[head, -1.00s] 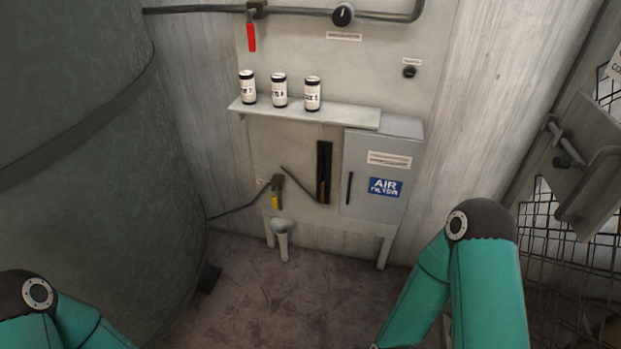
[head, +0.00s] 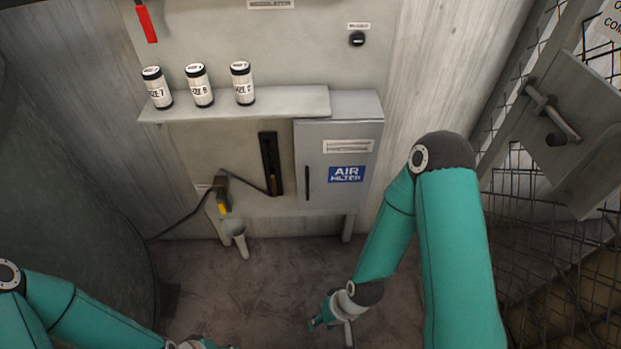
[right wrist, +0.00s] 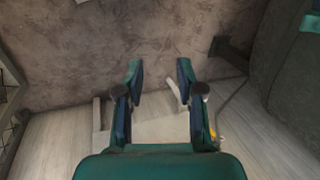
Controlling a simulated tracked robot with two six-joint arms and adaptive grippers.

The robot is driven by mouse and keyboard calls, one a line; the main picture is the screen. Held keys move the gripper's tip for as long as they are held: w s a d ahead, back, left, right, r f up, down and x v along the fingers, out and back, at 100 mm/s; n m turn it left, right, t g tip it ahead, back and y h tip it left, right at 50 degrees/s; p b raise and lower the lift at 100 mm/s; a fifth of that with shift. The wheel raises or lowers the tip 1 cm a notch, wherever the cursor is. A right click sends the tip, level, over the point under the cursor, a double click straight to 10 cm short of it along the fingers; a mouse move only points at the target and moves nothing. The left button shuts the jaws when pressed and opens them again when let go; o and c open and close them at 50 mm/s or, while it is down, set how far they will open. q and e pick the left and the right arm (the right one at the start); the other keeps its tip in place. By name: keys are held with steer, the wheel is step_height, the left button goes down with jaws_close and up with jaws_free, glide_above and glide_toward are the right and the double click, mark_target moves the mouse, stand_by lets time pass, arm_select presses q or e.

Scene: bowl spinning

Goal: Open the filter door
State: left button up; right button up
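The filter door (head: 338,172) is the grey front of a wall cabinet marked AIR FILTER in the head view. It looks closed, with a dark upright handle (head: 307,183) along its left edge. My right gripper (head: 318,324) is below and in front of the cabinet, low over the floor and apart from the door. In the right wrist view its fingers (right wrist: 163,85) are spread with nothing between them. My left arm comes in at the lower left; its gripper is not clearly visible at the bottom edge.
Several things surround the cabinet: a shelf (head: 235,104) with three cans (head: 199,86), a yellow-tipped lever (head: 222,196) and a funnel-like pipe (head: 236,232). A large dark tank (head: 70,170) stands left, a wire mesh gate (head: 560,235) right. The floor (head: 255,285) before the cabinet is clear.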

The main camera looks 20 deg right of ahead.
arm_select(q)
steer(key=shift+w+d, duration=0.25)
steer(key=shift+w, duration=0.25)
arm_select(e)
steer(key=shift+w+d, duration=0.25)
steer(key=shift+w, duration=0.05)
arm_select(q)
steer(key=o, duration=0.4)
steer(key=shift+f, duration=0.15)
steer(key=o, duration=0.7)
step_height(320, 180, down, 7)
steer(key=b, duration=0.7)
arm_select(e)
steer(key=m+t+h+b, duration=0.4)
steer(key=t+h+b, duration=0.95)
steer(key=b, duration=1.05)
glide_toward(307, 189)
arm_select(q)
step_height(307, 189, down, 25)
steer(key=shift+f+b, duration=0.15)
steer(key=shift+b, duration=0.65)
arm_select(e)
steer(key=shift+t+y, duration=0.55)
steer(key=shift+t, duration=0.3)
steer(key=x, duration=0.7)
steer(key=d+f+x, duration=0.1)
steer(key=x, duration=0.2)
steer(key=shift+d, duration=0.1)
jaws_close()
